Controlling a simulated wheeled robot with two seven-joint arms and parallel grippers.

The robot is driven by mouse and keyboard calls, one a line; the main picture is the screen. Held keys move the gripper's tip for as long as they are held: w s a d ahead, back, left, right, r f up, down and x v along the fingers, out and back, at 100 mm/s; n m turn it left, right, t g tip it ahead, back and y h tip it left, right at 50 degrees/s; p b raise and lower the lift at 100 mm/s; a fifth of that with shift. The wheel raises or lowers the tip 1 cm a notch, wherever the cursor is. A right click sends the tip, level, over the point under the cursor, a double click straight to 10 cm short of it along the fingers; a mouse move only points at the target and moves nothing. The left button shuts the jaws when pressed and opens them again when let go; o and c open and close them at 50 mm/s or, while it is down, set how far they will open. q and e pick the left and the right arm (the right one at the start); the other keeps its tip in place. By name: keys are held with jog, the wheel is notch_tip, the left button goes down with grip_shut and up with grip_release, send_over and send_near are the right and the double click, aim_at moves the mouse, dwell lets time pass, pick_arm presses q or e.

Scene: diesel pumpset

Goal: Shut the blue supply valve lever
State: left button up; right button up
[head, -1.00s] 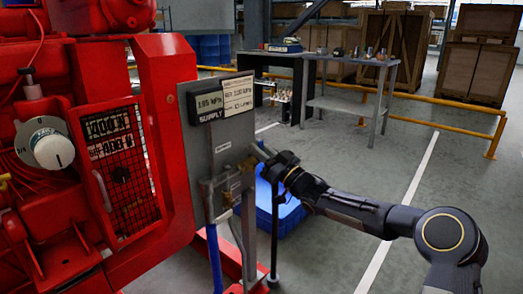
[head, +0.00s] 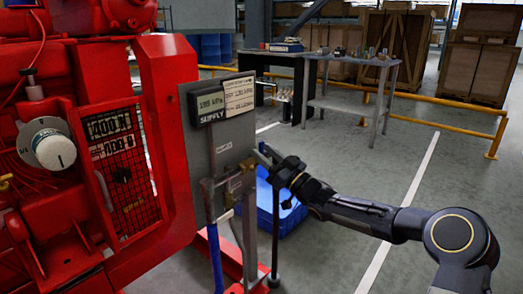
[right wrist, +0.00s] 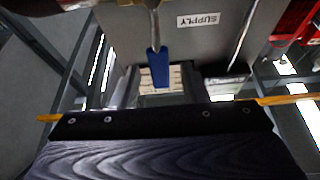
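The supply valve (head: 240,182) is mounted low on the grey panel (head: 222,145), below the gauge marked SUPPLY (head: 208,103). In the right wrist view, its blue lever (right wrist: 157,66) hangs from a metal stem, upside down with the panel's SUPPLY label. My right gripper (head: 264,152) is just right of the panel edge, beside the valve. Its fingers appear apart, with the blue lever in line with the gap between them; I see no grip on it. My left gripper is not in view.
The red pumpset (head: 165,130) fills the left. A card (head: 239,95) is beside the gauge. A blue bin (head: 275,212) and a dark post (head: 274,235) stand below my right arm. A workbench (head: 350,85) and yellow rail (head: 440,122) are behind. Floor at right is clear.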

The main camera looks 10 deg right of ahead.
jog(key=p+v, duration=0.1)
jog(key=v, duration=0.5)
jog(key=shift+a, duration=0.1)
